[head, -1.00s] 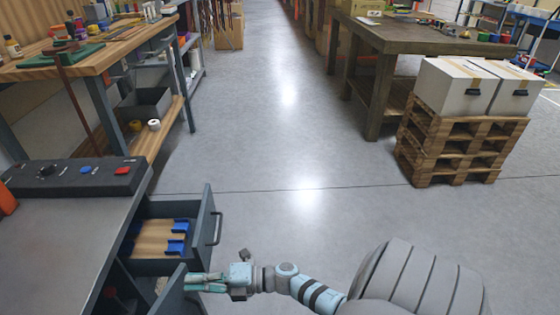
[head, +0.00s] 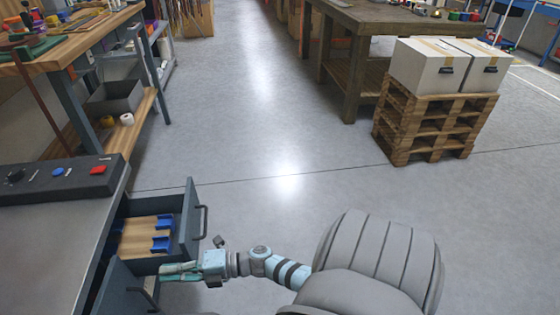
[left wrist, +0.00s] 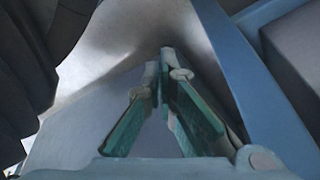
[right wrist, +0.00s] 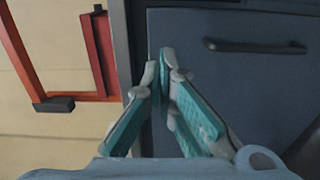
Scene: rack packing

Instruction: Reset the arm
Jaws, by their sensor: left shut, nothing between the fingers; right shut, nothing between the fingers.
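My right gripper (head: 163,271) reaches in from the right in the head view, beside the open drawers, with its teal fingers pointing left. In the right wrist view its fingertips (right wrist: 165,58) meet with nothing between them, in front of a dark grey drawer front with a black handle (right wrist: 255,47). My left gripper (left wrist: 163,58) shows only in the left wrist view. Its teal fingers are closed together and empty, near a blue bar (left wrist: 245,80) and a pale surface.
An open upper drawer (head: 189,225) holds blue blocks (head: 162,244) on a wooden base. A lower drawer (head: 120,290) is below it. A control box (head: 75,178) sits on the grey worktop. White boxes (head: 430,70) stand on wooden pallets (head: 425,120). The middle floor is clear.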

